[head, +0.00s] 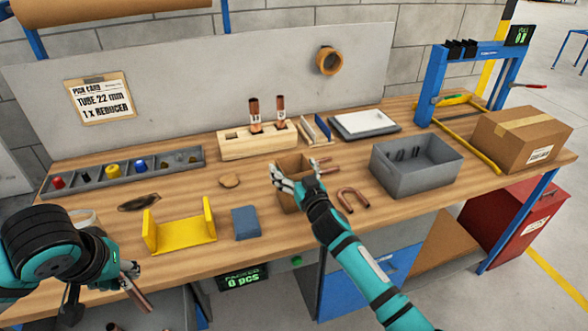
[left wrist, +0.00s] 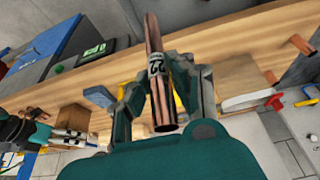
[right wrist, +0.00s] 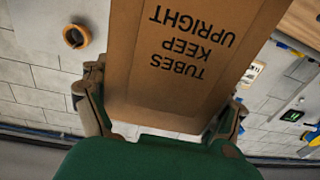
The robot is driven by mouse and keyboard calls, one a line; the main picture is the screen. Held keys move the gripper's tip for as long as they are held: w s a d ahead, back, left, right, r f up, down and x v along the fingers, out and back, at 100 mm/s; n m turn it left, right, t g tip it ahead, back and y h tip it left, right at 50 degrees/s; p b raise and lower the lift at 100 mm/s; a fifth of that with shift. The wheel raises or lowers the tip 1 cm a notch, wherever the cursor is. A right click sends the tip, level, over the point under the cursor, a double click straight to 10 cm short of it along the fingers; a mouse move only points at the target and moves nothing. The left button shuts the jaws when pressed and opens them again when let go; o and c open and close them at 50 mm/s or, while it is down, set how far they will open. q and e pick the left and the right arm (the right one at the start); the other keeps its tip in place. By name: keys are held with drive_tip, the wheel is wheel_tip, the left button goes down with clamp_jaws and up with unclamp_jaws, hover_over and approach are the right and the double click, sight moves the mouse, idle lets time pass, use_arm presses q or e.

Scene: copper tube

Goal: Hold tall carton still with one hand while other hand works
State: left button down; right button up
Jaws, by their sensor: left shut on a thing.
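The tall brown carton (head: 291,165) stands near the middle of the bench. In the right wrist view the carton (right wrist: 185,55) shows the upside-down print "TUBES KEEP UPRIGHT" and fills the space between the fingers. My right gripper (head: 296,183) has one finger against each side of it, at the front. My left gripper (head: 130,270) is at the bench's front left, well apart from the carton. It is shut on a copper tube (head: 138,297), tilted in the head view. In the left wrist view this tube (left wrist: 154,70) bears a "22" label.
A wooden block (head: 245,147) holds upright copper tubes behind the carton. A U-shaped copper bend (head: 352,200) and a grey bin (head: 415,178) lie to the right. A yellow cradle (head: 180,235) and a blue block (head: 245,222) stand to the left.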

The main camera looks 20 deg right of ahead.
drive_tip(key=c, duration=0.4)
idle(1.0)
drive_tip(key=o, duration=1)
drive_tip(key=s, duration=0.8)
drive_tip(key=s+d, duration=0.1)
drive_tip(key=s, duration=0.3)
drive_tip(key=shift+f, duration=0.1)
